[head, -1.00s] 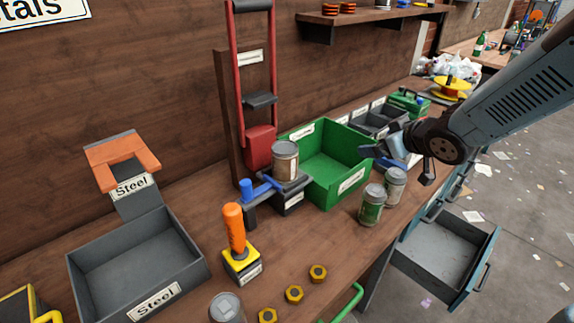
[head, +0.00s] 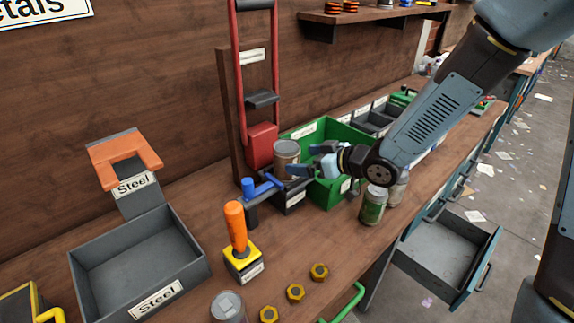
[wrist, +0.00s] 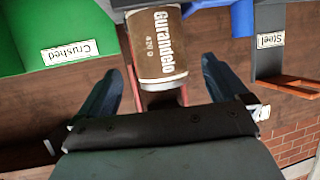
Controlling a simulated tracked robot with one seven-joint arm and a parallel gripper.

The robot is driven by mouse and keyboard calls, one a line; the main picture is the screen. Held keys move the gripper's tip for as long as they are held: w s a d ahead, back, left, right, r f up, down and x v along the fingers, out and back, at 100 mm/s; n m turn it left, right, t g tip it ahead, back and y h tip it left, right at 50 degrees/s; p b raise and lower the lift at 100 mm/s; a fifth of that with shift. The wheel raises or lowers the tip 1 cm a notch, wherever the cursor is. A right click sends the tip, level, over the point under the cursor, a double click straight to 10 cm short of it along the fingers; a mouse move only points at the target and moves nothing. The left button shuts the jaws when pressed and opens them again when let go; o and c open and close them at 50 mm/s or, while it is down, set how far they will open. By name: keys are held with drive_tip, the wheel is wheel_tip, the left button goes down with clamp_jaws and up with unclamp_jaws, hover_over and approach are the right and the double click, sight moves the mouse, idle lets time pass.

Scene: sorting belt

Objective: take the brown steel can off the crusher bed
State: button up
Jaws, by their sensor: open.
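The brown steel can (head: 286,158) stands upright on the crusher bed (head: 290,201), below the red press block. In the wrist view the can (wrist: 157,48) shows its brown label with white lettering, just beyond the fingertips and between their lines. My gripper (head: 312,160) is open, with its fingers pointing left at the can from its right side.
The green bin (head: 335,192), labelled Crushed in the wrist view, stands right behind my gripper. A blue clamp (head: 262,188) is left of the can. The red crusher frame (head: 262,140) rises behind. Two cans (head: 373,204) stand at right. The grey Steel bin (head: 140,262) is empty.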

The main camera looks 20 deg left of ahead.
sight(287, 155)
drive_tip(key=shift+r+x, duration=0.2)
drive_tip(key=shift+x, duration=1.55)
drive_tip(key=shift+r+x, duration=0.15)
drive_tip(key=shift+x, duration=1.6)
drive_tip(key=shift+a, duration=0.1)
drive_tip(key=shift+c, duration=0.3)
drive_tip(key=c, duration=0.9)
drive_tip(key=shift+r, duration=0.1)
